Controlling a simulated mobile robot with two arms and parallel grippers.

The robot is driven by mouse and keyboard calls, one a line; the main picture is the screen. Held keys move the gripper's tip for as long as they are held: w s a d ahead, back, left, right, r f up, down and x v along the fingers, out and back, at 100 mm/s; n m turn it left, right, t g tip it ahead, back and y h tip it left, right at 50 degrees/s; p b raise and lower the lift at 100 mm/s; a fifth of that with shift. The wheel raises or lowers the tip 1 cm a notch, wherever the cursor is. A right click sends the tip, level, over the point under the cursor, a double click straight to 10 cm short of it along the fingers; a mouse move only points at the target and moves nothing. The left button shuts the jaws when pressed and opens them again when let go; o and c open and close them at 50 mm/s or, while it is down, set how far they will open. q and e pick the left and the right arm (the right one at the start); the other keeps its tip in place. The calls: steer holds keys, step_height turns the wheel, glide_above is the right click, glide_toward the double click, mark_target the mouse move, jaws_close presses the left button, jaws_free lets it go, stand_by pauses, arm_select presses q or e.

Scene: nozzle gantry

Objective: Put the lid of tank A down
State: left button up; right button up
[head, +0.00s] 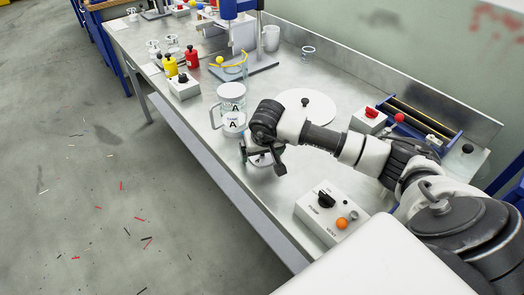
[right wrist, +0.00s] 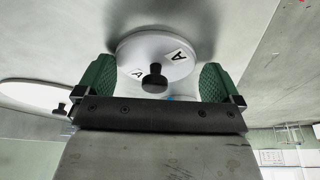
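The lid of tank A is a small white disc (right wrist: 178,62) with a black knob and "A" labels. In the right wrist view it lies on the grey metal bench, between and beyond my fingers. In the head view the lid (head: 261,160) is mostly hidden under my right gripper (head: 262,158). My right gripper (right wrist: 155,82) is open, with a clear gap between each green finger and the black knob. Tank A (head: 232,118) is a clear, handled vessel with "A" labels, standing just behind the gripper. My left gripper is out of view.
A larger white disc with a black knob (head: 308,112) lies behind my right arm. A pump switch box (head: 332,212) stands at the front right. A blue tray (head: 425,122) is at the right.

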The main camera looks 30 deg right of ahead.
steer(key=shift+s+d+f, duration=0.1)
steer(key=shift+s+f, duration=0.1)
steer(key=shift+f, duration=0.2)
steer(key=shift+r, duration=0.15)
steer(key=d+v, duration=0.1)
steer(key=v, duration=1.1)
steer(key=shift+w+a+r+b, duration=0.25)
steer(key=shift+a+r+b, duration=0.1)
steer(key=shift+r+b, duration=0.05)
